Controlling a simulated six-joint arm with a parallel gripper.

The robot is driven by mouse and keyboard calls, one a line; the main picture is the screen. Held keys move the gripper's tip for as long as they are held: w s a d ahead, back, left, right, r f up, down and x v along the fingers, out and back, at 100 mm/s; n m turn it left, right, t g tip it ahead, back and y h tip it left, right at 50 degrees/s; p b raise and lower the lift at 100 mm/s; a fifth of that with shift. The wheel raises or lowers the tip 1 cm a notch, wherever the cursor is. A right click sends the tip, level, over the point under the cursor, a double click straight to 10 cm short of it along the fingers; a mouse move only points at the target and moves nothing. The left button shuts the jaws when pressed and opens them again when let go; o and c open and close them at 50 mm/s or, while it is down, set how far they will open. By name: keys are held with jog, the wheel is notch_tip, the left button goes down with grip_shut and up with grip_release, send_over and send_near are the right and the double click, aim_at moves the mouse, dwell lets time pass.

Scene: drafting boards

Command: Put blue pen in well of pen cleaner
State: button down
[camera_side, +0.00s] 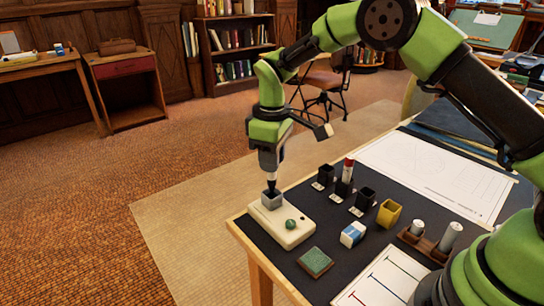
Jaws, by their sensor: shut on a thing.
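The pen cleaner (289,232) is a cream block near the left corner of the dark table top, with a grey square well (272,201) at its far end and a green knob on top. My gripper (268,166) points down directly above the well, shut on a slim dark pen (271,184). The pen is upright and its lower end reaches the well's opening. I cannot tell how deep the tip is inside, and the pen's blue colour is not clear at this size.
Several black cups (366,198) stand right of the cleaner, one holding a red-topped pen (348,168). A yellow cup (389,213), blue-and-white eraser (353,234), green pad (315,262) and wooden rack (425,244) are nearby. The table's left edge is close to the cleaner.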

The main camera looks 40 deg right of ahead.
aim_at(272, 183)
jog(key=shift+f, duration=0.3)
jog(key=shift+f, duration=0.6)
jog(key=shift+f, duration=0.2)
dwell(0.3)
jog(key=shift+f, duration=0.55)
jog(key=c, duration=0.6)
grip_release()
